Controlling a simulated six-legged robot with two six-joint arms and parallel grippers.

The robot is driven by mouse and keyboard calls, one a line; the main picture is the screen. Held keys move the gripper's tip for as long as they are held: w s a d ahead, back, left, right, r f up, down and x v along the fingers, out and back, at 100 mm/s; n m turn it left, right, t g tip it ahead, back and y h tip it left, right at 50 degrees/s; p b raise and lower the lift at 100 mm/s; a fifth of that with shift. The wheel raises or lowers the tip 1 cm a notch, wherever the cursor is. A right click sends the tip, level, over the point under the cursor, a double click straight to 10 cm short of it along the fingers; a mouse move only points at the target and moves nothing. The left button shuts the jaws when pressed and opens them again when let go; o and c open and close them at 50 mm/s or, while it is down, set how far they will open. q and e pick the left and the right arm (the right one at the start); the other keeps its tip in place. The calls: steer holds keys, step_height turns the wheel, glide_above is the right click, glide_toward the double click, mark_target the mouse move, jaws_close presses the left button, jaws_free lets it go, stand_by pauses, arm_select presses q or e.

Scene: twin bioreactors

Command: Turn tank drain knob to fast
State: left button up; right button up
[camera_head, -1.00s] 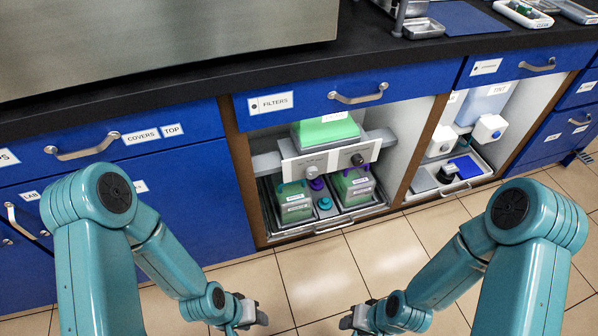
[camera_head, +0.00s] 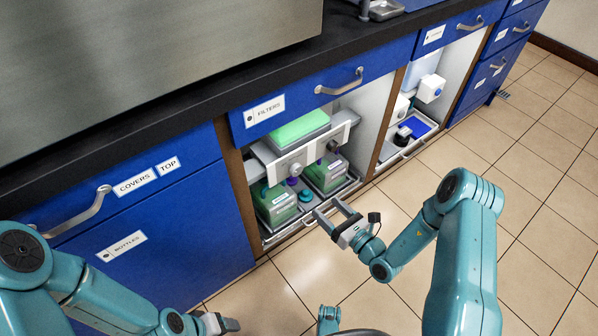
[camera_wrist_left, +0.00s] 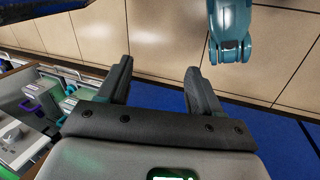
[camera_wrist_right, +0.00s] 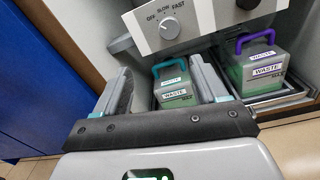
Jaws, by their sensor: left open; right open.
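A white panel (camera_head: 320,146) sits under a green-topped tank in the open cabinet bay. In the right wrist view, a round grey knob (camera_wrist_right: 170,28) on it is marked OFF, SLOW and FAST; its exact setting is hard to read. The grey knob also shows in the head view (camera_head: 296,167). A second, dark knob (camera_wrist_right: 247,4) is cut off at the top edge. My right gripper (camera_head: 332,208) is open and empty in front of the bay, below the panel and apart from the knob. My left gripper (camera_wrist_left: 158,66) is open and empty, low at the left.
Waste containers with a teal handle (camera_wrist_right: 174,88) and a purple handle (camera_wrist_right: 262,66) stand in a tray below the panel. The filters drawer (camera_head: 315,98) and its protruding handle are above. Blue cabinet fronts are at left; open tiled floor is at right.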

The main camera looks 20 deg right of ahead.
mark_target(298, 172)
steer(key=b+x, duration=0.1)
steer(key=x, duration=0.4)
steer(key=d+b+x, duration=0.1)
steer(key=b+x, duration=0.1)
steer(key=x, duration=0.3)
steer(key=b+x, duration=0.2)
steer(key=x, duration=0.3)
steer(key=shift+w+d, duration=0.3)
steer(key=shift+d, duration=0.05)
steer(key=shift+w+a+r, duration=0.1)
steer(key=shift+w+a, duration=0.1)
steer(key=shift+w, duration=0.25)
steer(key=shift+m, duration=0.3)
steer(key=c, duration=1.1)
